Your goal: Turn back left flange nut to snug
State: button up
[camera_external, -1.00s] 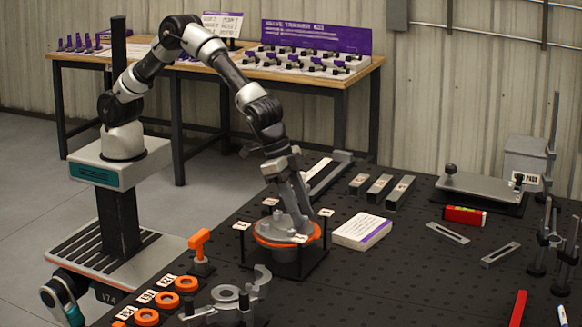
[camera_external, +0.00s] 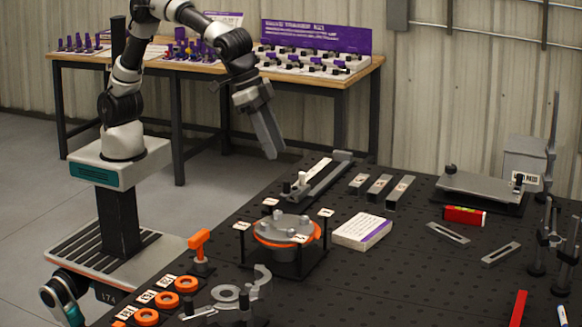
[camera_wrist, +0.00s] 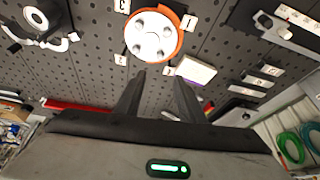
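The flange (camera_external: 287,228) is a round grey plate with an orange band, held in a black stand on the dark perforated table. Several nuts stand on its top; the nut at the back (camera_external: 278,214) and one at the right (camera_external: 304,219) show in the external view. I cannot tell for sure which is the back left nut, nor how tight any is. The flange also shows in the wrist view (camera_wrist: 152,47). My gripper (camera_external: 273,153) is raised well above and behind the flange, touching nothing. In the wrist view its fingers (camera_wrist: 157,82) are apart and empty.
Small numbered tags (camera_external: 326,212) stand around the flange. A white-and-purple booklet (camera_external: 361,231) lies to its right. An orange T-handled tool (camera_external: 200,248) and orange rings (camera_external: 168,300) are at the left front. A grey rail fixture (camera_external: 325,178) is behind the flange.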

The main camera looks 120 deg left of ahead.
aim_at(302, 218)
jog(key=x, duration=1.7)
jog(key=shift+s+f, duration=0.1)
jog(key=shift+f, duration=0.35)
jog(key=n+p, duration=0.1)
jog(key=n+y, duration=0.1)
jog(key=n, duration=0.1)
jog(key=r+n+p, duration=0.1)
jog(key=shift+d+n+g+y+p, duration=0.3)
jog(key=shift+d+n+y+p, duration=0.05)
jog(key=shift+d+n+y, duration=0.05)
jog(key=w+a+r+b+v, duration=0.1)
jog(key=b+v, duration=0.1)
jog(key=v, duration=1.9)
jog(key=s+a+r+m+h+b, duration=0.1)
jog(key=s+a+r+m+b, duration=0.1)
jog(key=s+a+r+b, duration=0.3)
jog(key=shift+s+a+r+b, duration=0.2)
jog(key=shift+s+a+b, duration=1.9)
jog(key=shift+s+a, duration=1.6)
jog(key=shift+s+d, duration=0.25)
jog(key=shift+s, duration=0.15)
